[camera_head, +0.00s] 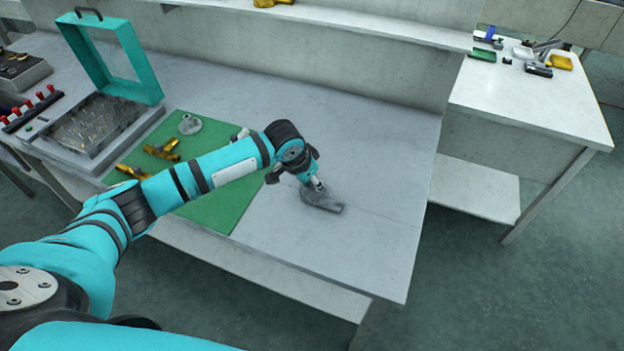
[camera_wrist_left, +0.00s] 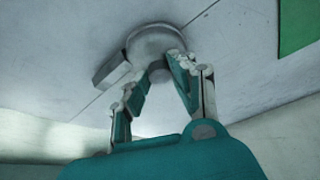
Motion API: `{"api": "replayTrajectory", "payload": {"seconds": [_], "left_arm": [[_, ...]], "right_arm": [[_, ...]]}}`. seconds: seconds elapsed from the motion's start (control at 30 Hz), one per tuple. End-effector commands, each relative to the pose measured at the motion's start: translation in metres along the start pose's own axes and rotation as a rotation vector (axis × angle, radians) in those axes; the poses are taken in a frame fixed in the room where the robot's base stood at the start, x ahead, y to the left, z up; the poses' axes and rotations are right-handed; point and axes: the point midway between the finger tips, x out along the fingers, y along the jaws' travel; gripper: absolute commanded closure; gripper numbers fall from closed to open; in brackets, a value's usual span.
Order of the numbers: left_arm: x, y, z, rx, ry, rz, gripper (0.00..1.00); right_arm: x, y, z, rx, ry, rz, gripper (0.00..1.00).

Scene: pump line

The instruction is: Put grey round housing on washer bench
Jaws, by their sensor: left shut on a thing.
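The grey round housing (camera_head: 325,200), a rounded body with a blocky spout on one side, is at the bare right part of the bench with the washer (camera_head: 395,250). It looks to be on the bench top or just above it; I cannot tell which. My left gripper (camera_head: 317,184) reaches down from above and is shut on the housing. In the left wrist view, the gripper's fingers (camera_wrist_left: 158,82) are at the near side of the round housing (camera_wrist_left: 155,42), with its spout pointing left. My right gripper is not in view.
A green mat (camera_head: 215,205) holds brass fittings (camera_head: 162,150) and a light grey flanged part (camera_head: 190,124). The washer (camera_head: 100,120) stands left with its teal-framed lid (camera_head: 118,62) up. A white table (camera_head: 540,100) with small parts stands right. Bench around the housing is clear.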

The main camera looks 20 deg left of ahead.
Motion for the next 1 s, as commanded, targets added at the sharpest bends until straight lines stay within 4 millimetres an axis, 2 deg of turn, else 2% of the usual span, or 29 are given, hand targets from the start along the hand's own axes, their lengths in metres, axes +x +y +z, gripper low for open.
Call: {"api": "replayTrajectory", "payload": {"seconds": [0.13,0.17,0.33,0.67,0.77,1.0], "left_arm": [[0.001,0.000,0.000,-0.001,0.002,0.001,1.00],[0.001,0.000,0.001,0.000,0.000,0.001,0.74],[0.001,0.000,0.001,0.000,0.000,0.001,0.53],[-0.003,0.000,0.000,0.000,0.002,0.001,0.53],[-0.015,0.000,-0.001,-0.001,0.002,0.001,0.53],[-0.066,-0.001,0.000,0.001,0.003,-0.001,0.53]], "right_arm": [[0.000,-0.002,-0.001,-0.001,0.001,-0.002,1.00],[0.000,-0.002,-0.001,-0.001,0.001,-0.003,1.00],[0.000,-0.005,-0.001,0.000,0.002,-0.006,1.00],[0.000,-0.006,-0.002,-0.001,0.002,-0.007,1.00],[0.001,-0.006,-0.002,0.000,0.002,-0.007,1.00],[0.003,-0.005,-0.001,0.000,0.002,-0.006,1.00]]}}
